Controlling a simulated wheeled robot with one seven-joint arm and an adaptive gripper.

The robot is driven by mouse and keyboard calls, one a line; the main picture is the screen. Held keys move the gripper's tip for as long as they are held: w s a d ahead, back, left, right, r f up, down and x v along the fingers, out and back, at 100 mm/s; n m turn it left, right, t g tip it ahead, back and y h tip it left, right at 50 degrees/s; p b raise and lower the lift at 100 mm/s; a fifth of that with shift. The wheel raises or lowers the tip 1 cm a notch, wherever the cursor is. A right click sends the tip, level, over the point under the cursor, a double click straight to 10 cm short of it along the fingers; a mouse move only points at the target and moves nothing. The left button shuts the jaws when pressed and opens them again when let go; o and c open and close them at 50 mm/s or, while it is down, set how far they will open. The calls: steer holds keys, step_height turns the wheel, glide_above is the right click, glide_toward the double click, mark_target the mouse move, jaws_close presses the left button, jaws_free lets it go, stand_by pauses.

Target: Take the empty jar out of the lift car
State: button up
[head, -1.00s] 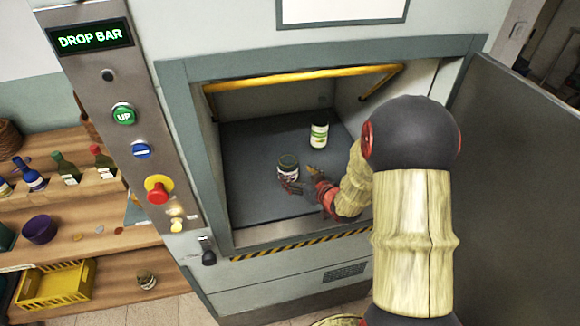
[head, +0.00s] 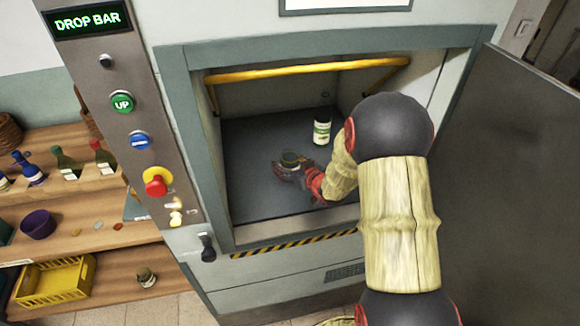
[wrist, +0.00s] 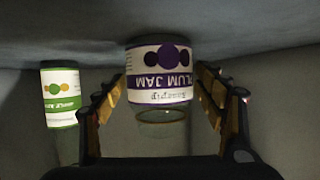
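The lift car (head: 245,190) is open at the front. A plum jam jar (head: 290,159) with a purple and white label stands on its floor. In the wrist view, which is upside down, this jar (wrist: 160,80) is between my fingers, and its glass beyond the label looks clear and see-through. My gripper (head: 287,172) reaches low into the car around this jar; it also shows in the wrist view (wrist: 160,78). The fingers look open, with narrow gaps at the jar's sides. A green-labelled jar (head: 322,131) stands farther back; it also shows in the wrist view (wrist: 61,100).
A yellow bar (head: 300,72) crosses the top of the opening. The grey door (head: 510,180) stands open at right. A button panel (head: 130,120) reading DROP BAR is at left, beside shelves (head: 90,240) with bottles, a purple bowl and a yellow crate (head: 55,283).

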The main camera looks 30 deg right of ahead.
steer(key=c, duration=1.2)
steer(key=shift+r, duration=0.1)
